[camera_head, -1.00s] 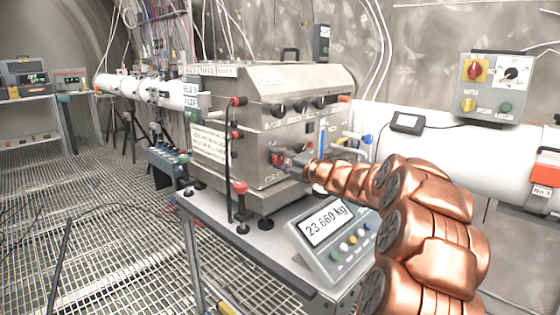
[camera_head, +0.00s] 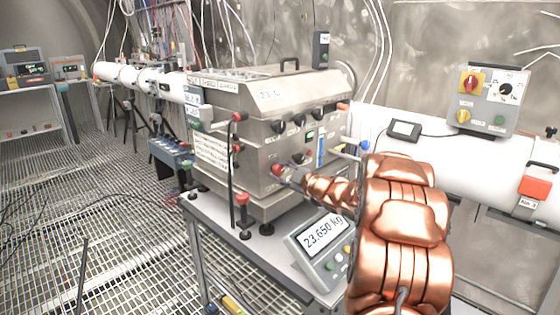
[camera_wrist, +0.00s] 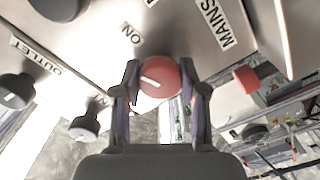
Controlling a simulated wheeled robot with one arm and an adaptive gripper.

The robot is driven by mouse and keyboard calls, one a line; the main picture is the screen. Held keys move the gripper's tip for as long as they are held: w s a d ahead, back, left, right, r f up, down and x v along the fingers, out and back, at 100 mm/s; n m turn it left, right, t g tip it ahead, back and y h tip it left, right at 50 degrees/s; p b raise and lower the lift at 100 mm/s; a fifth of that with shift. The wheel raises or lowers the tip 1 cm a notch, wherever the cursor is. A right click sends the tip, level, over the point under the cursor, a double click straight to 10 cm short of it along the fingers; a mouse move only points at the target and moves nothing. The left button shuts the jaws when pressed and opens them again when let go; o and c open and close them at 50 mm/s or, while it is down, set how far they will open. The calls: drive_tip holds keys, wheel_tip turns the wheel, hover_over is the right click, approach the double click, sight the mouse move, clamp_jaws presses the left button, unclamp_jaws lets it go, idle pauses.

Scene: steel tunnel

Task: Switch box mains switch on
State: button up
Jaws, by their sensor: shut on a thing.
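The steel switch box (camera_head: 262,150) stands on a bench in the middle of the head view. Its red mains knob (camera_wrist: 160,77) sits between my two fingers in the wrist view, with a short white line on its face running slightly aslant. An "ON" label (camera_wrist: 131,34) and a "MAINS" label (camera_wrist: 215,22) are on the panel above it. In the head view the red knob (camera_head: 277,170) is low on the front panel. My gripper (camera_wrist: 160,90) is shut on this knob, one finger on each side. The fingers partly hide the panel around it.
Dark knobs (camera_wrist: 15,91) stand near the "OUTLET" label, left of my gripper in the wrist view. Another red part (camera_wrist: 246,79) is close on the right. A white pipe (camera_head: 460,160) runs at right.

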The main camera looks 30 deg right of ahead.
sight(273, 138)
drive_tip(key=m+p, duration=0.2)
drive_tip(key=shift+r+m+p, duration=0.15)
drive_tip(key=shift+m+p, duration=0.75)
drive_tip(key=o, duration=1.2)
drive_tip(key=shift+c, duration=0.2)
wheel_tip(273, 138, up, 10)
drive_tip(key=shift+f, duration=0.15)
